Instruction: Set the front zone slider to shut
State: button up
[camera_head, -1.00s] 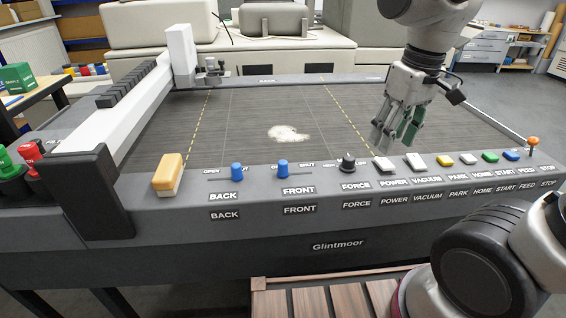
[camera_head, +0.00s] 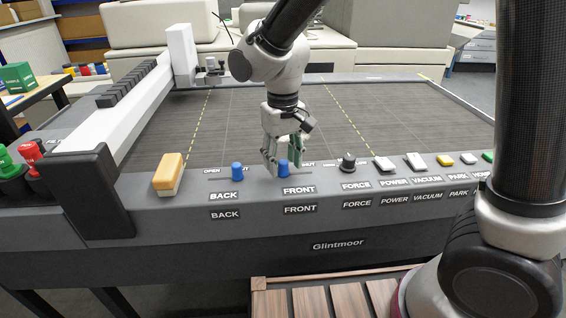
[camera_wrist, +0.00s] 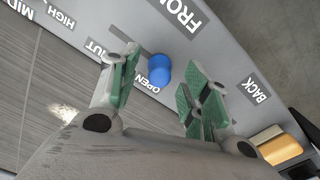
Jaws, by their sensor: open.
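The front zone slider has a blue knob (camera_head: 283,169) above the FRONT label, on the machine's front panel. In the wrist view the knob (camera_wrist: 159,69) sits by the OPEN wording, with the partly hidden SHUT wording further left. My gripper (camera_head: 282,161) is over this slider, pointing down. In the wrist view my gripper (camera_wrist: 160,72) is open, with one green-padded finger on each side of the knob. A gap shows between the knob and the fingers, and I cannot tell whether either touches it.
The black force knob (camera_head: 348,161) and several push buttons are to the right. The grey cutting bed (camera_head: 240,125) lies behind.

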aim_at(309, 173)
jog(key=shift+f, duration=0.65)
jog(key=shift+c, duration=0.3)
grip_shut()
jog(key=shift+w+d, duration=0.1)
jog(key=shift+d, duration=3.1)
jog(key=shift+o, duration=0.3)
grip_release()
jog(key=shift+d, duration=0.1)
